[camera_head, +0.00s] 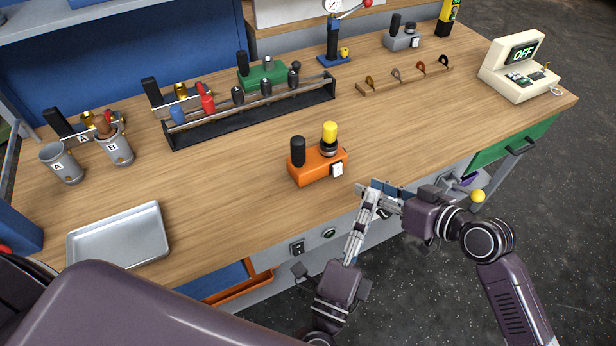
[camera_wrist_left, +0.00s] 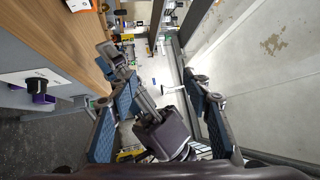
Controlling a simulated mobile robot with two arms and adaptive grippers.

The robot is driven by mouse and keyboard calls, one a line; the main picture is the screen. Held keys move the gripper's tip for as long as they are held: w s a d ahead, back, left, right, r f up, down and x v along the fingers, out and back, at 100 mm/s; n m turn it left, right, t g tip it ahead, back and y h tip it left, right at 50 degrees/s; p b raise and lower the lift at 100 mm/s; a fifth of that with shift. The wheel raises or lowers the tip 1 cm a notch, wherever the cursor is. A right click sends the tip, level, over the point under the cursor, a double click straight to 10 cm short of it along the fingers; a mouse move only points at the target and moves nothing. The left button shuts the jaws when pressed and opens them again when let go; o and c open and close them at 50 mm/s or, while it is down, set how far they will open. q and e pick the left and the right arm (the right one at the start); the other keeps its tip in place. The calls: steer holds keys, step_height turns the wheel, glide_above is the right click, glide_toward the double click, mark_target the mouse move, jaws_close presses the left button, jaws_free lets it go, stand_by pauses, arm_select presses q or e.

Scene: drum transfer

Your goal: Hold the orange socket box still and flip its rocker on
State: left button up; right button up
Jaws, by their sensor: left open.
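The orange socket box (camera_head: 312,170) stands upright on the bench near its front edge. A black knob-like piece and a yellow-topped piece stand on it. Its white rocker (camera_head: 337,169) is on the front right; its setting is too small to read. A corner of the box with the rocker (camera_wrist_left: 78,4) shows at the top left of the left wrist view. My left gripper (camera_head: 367,200) is open and empty, in front of the bench edge and apart from the box. My right gripper (camera_head: 388,190) is close to it, overlapping it in the head view, and clear of the box.
A metal tray (camera_head: 120,237) and two lettered cups (camera_head: 62,163) stand at the left. A black tool rack (camera_head: 250,108) is behind the box. A cream unit reading OFF (camera_head: 518,68) stands at the right. The bench right of the box is clear.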

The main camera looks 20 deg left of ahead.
arm_select(q)
step_height(320, 180, up, 3)
steer(key=a+n+y, duration=0.1)
steer(key=n, duration=0.2)
steer(key=n+g+y, duration=0.5)
steer(key=n+y, duration=0.6)
steer(key=n, duration=1)
glide_toward(300, 158)
steer(key=w, duration=0.1)
steer(key=w+r, duration=0.1)
steer(key=w+a, duration=0.1)
steer(key=shift+w+r, duration=0.15)
steer(key=shift+r, duration=0.1)
steer(key=shift+w+a+f+n+g, duration=0.1)
steer(key=shift+a+f+n+g, duration=0.15)
steer(key=shift+n, duration=0.2)
steer(key=shift+a+f+n+g, duration=0.1)
steer(key=shift+a+n+g, duration=0.05)
steer(key=shift+n+g, duration=0.25)
steer(key=shift+x, duration=3.9)
